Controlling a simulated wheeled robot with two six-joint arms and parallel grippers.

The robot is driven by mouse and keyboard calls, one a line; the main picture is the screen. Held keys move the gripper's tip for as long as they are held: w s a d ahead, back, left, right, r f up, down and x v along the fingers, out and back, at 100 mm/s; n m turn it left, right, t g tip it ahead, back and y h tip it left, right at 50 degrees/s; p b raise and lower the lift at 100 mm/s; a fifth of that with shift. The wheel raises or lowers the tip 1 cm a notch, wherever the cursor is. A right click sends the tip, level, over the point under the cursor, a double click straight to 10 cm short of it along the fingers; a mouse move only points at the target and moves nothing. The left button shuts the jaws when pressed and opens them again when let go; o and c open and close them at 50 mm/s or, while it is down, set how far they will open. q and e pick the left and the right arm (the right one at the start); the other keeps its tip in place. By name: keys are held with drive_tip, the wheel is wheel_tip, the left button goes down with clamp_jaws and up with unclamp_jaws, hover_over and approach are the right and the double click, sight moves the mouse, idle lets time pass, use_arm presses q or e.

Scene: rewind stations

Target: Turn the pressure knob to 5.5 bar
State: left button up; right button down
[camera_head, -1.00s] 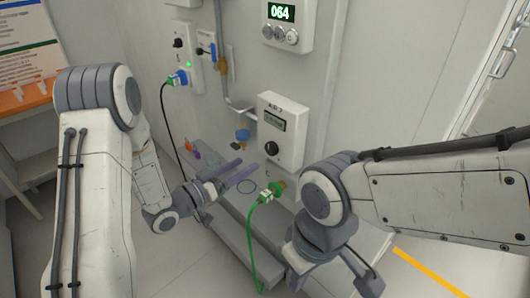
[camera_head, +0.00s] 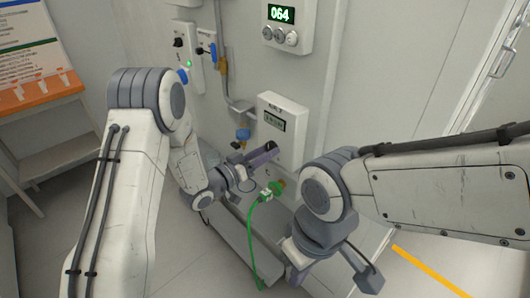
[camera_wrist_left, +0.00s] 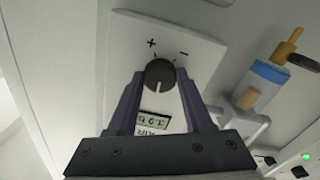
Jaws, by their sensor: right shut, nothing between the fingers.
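The black pressure knob (camera_head: 271,146) sits on a white wall box (camera_head: 291,118) with a small display (camera_head: 274,123). In the left wrist view the knob (camera_wrist_left: 159,74) shows a pale mark pointing down, with plus and minus signs above it. The display (camera_wrist_left: 153,122) is upside down there, and I cannot read it surely. My left gripper (camera_wrist_left: 159,78) is open, with one finger on each side of the knob; I cannot tell whether they touch it. It also shows in the head view (camera_head: 262,155). My right gripper (camera_head: 368,280) is shut and empty, low and away from the box.
A green plug and cable (camera_head: 262,196) hang just below the box. A blue valve (camera_head: 243,134) is on its left. A unit reading 064 (camera_head: 281,14) is higher on the wall. A grey step (camera_head: 245,245) runs along the wall's foot. An orange-edged shelf (camera_head: 40,92) stands left.

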use_arm(q)
clamp_jaws()
drive_tip(key=shift+a+f+m+b, duration=0.1)
drive_tip(key=shift+m+b, duration=5.8)
drive_tip(key=shift+b, duration=0.55)
drive_tip(key=o, duration=0.8)
unclamp_jaws()
